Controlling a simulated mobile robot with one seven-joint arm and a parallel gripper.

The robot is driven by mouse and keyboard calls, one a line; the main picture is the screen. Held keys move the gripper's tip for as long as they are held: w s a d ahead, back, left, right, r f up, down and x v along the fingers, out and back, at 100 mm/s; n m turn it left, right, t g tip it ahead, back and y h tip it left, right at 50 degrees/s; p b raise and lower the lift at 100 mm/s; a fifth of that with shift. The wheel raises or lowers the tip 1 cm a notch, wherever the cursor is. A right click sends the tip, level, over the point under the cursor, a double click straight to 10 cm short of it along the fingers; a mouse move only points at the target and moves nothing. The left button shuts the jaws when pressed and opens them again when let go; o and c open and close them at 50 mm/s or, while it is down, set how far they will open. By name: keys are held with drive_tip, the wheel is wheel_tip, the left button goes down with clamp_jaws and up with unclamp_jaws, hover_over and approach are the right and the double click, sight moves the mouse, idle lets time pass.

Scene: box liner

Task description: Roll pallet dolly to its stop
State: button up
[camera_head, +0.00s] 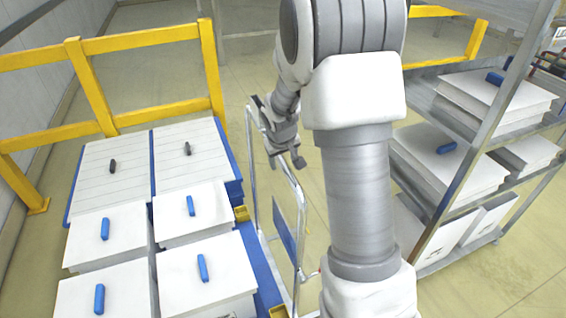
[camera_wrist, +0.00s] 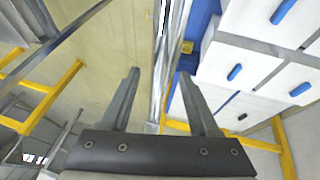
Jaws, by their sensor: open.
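The pallet dolly has a blue deck (camera_head: 262,268) loaded with white lidded boxes with blue and dark handles. A chrome push-handle frame (camera_head: 250,160) with a blue panel (camera_head: 285,234) stands upright along its right side. My gripper (camera_head: 277,133) is at the upper part of this frame. In the wrist view my gripper (camera_wrist: 158,74) is open, and a chrome bar (camera_wrist: 168,45) of the frame runs between its fingers with gaps at both sides. I cannot tell whether anything touches. The dolly's wheels are hidden, and I cannot make out which thing is the stop.
A yellow guard rail (camera_head: 95,90) runs behind and left of the dolly. A grey metal shelf rack (camera_head: 455,190) with white boxes stands at the right. Bare floor (camera_head: 250,70) lies behind the dolly frame. My arm hides the middle of the head view.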

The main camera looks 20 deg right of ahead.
drive_tip(key=shift+x, duration=1)
clamp_jaws()
idle(0.8)
